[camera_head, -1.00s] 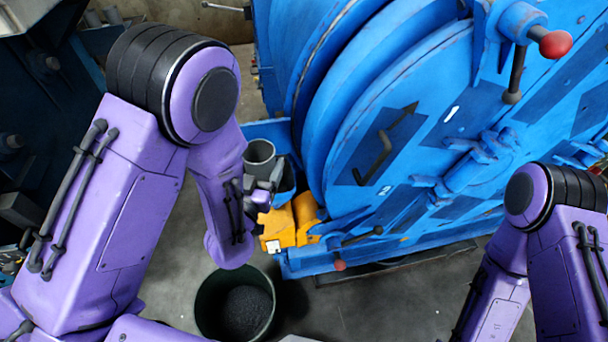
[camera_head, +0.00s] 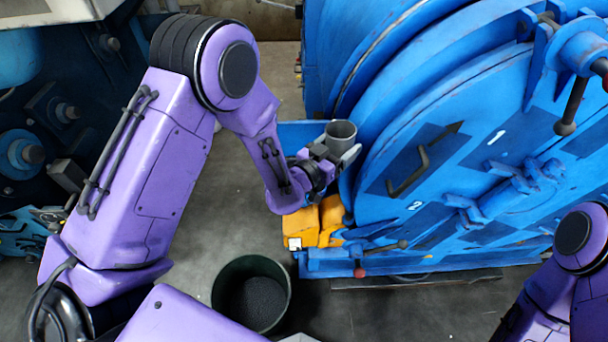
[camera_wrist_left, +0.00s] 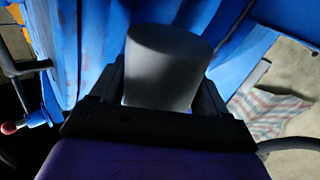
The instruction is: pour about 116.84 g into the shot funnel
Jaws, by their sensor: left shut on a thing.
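A grey cup (camera_head: 341,132) is held by my left gripper (camera_head: 336,150) beside the round blue drum door. It looks roughly upright, and I cannot tell what is inside. In the left wrist view the cup (camera_wrist_left: 165,68) sits between the two fingers of the gripper (camera_wrist_left: 163,85). A blue open-topped box shape (camera_head: 298,130) is partly hidden behind the cup and gripper; I cannot tell if it is the shot funnel. A dark green bucket (camera_head: 222,286) with dark grains of shot (camera_head: 258,304) stands on the floor. My right gripper is out of view.
The large blue drum machine (camera_head: 440,170) fills the right, with handles and red knobs sticking out. A yellow block (camera_head: 318,225) is at its base, below my left gripper. Concrete floor (camera_head: 210,235) is clear left of it. A striped cloth (camera_wrist_left: 265,112) lies at right in the left wrist view.

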